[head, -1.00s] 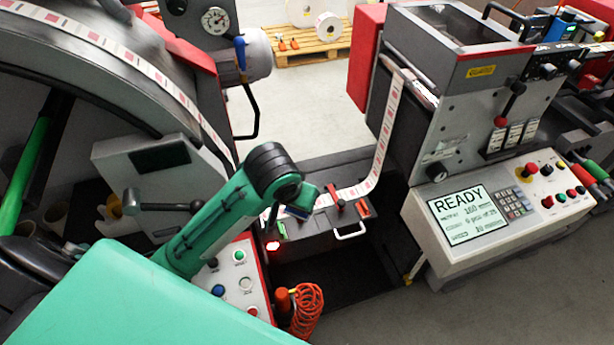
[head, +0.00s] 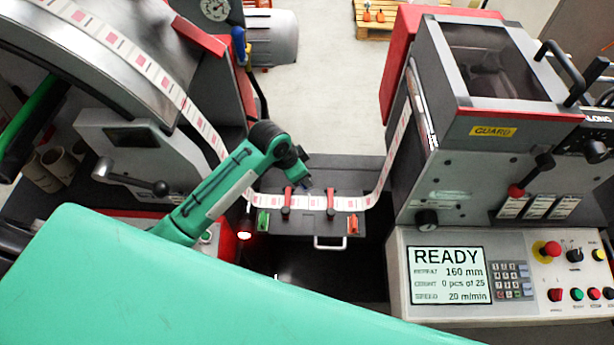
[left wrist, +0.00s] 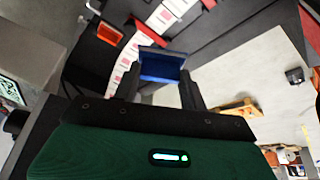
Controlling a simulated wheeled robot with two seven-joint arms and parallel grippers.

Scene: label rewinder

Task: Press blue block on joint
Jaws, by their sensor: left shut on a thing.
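My left gripper (left wrist: 161,73) is shut on a blue block (left wrist: 160,64), held between its two dark fingers in the left wrist view. In the head view the left gripper (head: 303,172) is over the back of the small dark splice table (head: 320,228), just behind the label strip (head: 310,203). The block is too small there to make out clearly. The strip, white with pink-red labels, crosses the table between two red clamps, left (head: 288,198) and right (head: 331,198). I cannot make out the joint in the strip, nor whether the block touches it. My right gripper is not in view.
A green tab (head: 263,221) and an orange tab (head: 353,224) lie at the table's front corners, with a handle (head: 329,243) below. The control panel (head: 447,274) reads READY at the right. The large roll (head: 110,50) stands at the left.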

